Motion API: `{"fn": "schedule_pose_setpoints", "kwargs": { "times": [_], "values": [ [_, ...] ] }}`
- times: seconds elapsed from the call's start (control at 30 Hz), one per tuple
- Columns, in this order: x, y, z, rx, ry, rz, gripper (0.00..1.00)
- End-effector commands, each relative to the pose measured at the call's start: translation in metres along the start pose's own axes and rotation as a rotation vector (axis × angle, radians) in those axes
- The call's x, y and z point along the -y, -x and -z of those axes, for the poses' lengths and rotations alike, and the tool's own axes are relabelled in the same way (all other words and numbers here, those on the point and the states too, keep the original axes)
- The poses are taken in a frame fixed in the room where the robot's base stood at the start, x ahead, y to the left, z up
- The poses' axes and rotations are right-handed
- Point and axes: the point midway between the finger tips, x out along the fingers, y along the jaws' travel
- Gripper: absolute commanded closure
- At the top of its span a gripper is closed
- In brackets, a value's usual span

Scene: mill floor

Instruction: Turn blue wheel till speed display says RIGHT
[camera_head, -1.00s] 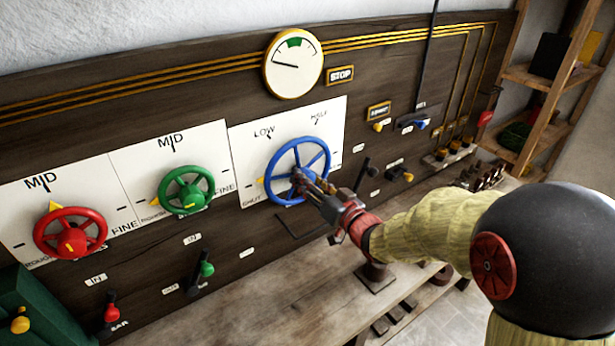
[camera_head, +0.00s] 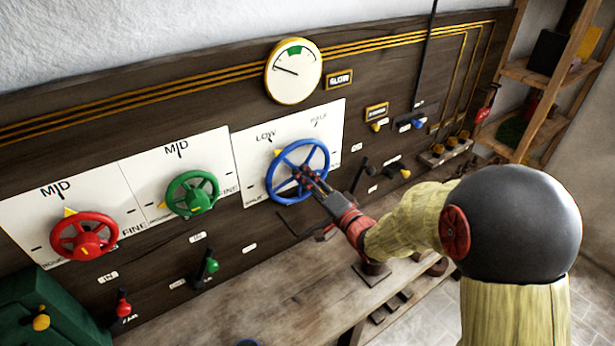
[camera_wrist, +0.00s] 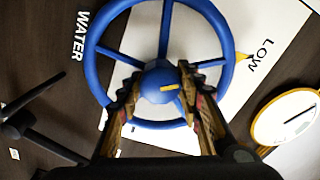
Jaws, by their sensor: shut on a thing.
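The blue wheel (camera_head: 318,158) is mounted on a white panel marked LOW and HALF. Its yellow pointer (camera_head: 278,153) is at the upper left of the rim, near LOW. My gripper (camera_head: 302,178) is shut on the wheel's hub; in the wrist view its two fingers sit on either side of the hub (camera_wrist: 158,84). The speed display (camera_head: 340,79) reads SLOW.
Below are a green-knobbed lever (camera_head: 212,265) and a red-knobbed lever (camera_head: 123,306). A black lever (camera_head: 364,166) stands just right of the blue wheel. A wooden bench (camera_head: 270,310) runs below.

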Motion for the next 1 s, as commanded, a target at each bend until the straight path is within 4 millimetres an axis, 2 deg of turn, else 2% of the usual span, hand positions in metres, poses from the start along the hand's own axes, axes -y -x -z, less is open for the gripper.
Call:
{"fn": "schedule_pose_setpoints", "kwargs": {
  "times": [0.3, 0.7, 0.73, 1.0],
  "values": [
    [-0.0004, -0.0001, 0.0004, -0.002, -0.067, 0.0, 0.9],
    [-0.0007, 0.0, 0.0004, -0.002, -0.07, -0.001, 0.9],
    [-0.0007, 0.0, 0.0003, -0.002, -0.07, -0.001, 0.63],
    [-0.0005, 0.0, 0.0001, -0.002, -0.07, 0.0, 0.48]
  ]
}}
